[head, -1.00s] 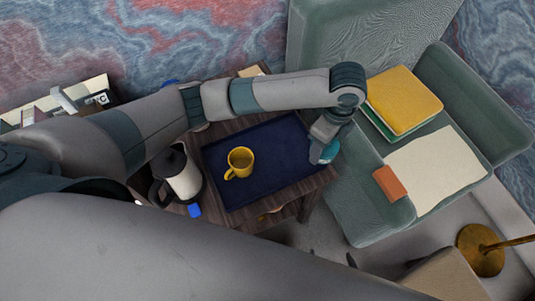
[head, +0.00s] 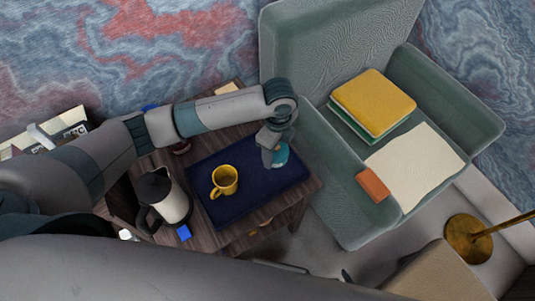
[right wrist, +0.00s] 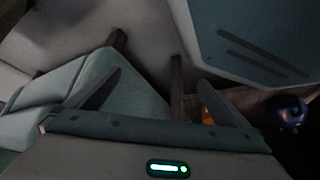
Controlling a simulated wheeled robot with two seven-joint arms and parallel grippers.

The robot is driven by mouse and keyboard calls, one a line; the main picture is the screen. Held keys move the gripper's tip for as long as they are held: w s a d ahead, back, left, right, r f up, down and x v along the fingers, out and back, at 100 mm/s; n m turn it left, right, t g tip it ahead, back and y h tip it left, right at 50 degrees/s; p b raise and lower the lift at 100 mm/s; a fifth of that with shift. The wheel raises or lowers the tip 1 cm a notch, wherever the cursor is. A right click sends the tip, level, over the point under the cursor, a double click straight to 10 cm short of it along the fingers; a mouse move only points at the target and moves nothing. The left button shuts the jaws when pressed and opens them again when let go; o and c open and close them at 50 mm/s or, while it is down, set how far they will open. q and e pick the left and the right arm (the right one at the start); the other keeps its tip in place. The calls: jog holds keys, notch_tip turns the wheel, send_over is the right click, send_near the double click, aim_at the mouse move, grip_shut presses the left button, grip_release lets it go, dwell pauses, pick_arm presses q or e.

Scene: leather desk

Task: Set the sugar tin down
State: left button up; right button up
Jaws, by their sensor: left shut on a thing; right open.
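The sugar tin appears as a small teal round shape (head: 280,156), partly hidden by my left gripper (head: 271,156). That gripper is shut on it, over the right part of the dark navy mat (head: 250,205) on the wooden table. I cannot tell whether the tin touches the mat. A yellow mug (head: 224,181) stands on the mat to the left of the tin. My right gripper (right wrist: 160,95) is open and empty in the right wrist view, its two fingers wide apart. The tin does not show in that view.
The mat between mug and tin is clear.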

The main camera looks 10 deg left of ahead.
pick_arm(q)
jog(key=a+f, duration=0.1)
jog(key=w+a, duration=0.1)
jog(key=shift+a+f, duration=0.3)
jog(key=shift+f, duration=0.05)
pick_arm(e)
jog(key=shift+s+d+f+g, duration=0.15)
jog(key=shift+s+d+f, duration=0.1)
jog(key=shift+s, duration=0.2)
jog(key=shift+s+d+f+g, duration=0.15)
jog(key=shift+s+d+f, duration=0.05)
jog(key=shift+s, duration=0.25)
jog(key=shift+w, duration=0.1)
pick_arm(q)
jog(key=shift+f, duration=0.15)
notch_tip(320, 180, down, 4)
jog(key=shift+s+r+p, duration=0.1)
jog(key=shift+r+p, duration=0.15)
jog(key=shift+p, duration=0.15)
jog(key=shift+f, duration=0.1)
pick_arm(e)
jog(key=shift+s+d+f+g, duration=0.1)
jog(key=shift+s+f+g, duration=0.05)
jog(key=shift+s, duration=0.4)
jog(key=shift+s+d+f+g, duration=0.1)
jog(key=shift+s+f+g, duration=0.05)
jog(key=shift+s, duration=0.4)
